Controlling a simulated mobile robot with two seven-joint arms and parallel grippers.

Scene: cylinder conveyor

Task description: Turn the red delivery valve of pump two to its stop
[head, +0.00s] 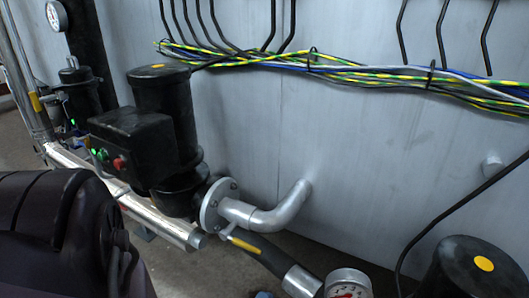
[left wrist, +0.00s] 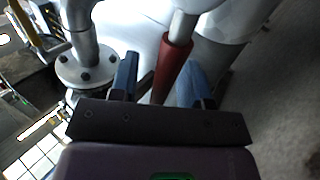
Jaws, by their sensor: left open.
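The red valve handle (left wrist: 172,66) shows in the left wrist view as a red sleeve on a pale metal rod. It lies between the two blue fingers of my left gripper (left wrist: 159,70). The fingers are apart, with a gap visible on each side of the handle. The handle's lower end is hidden behind the gripper body. In the head view I cannot make out the red handle. My dark left arm (head: 70,230) fills the lower left there. My right gripper is in neither view.
A black pump (head: 160,90) with a button box (head: 130,145) stands left of centre. Another black pump (head: 470,265) is at lower right. Cables (head: 340,72) run along the grey wall.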

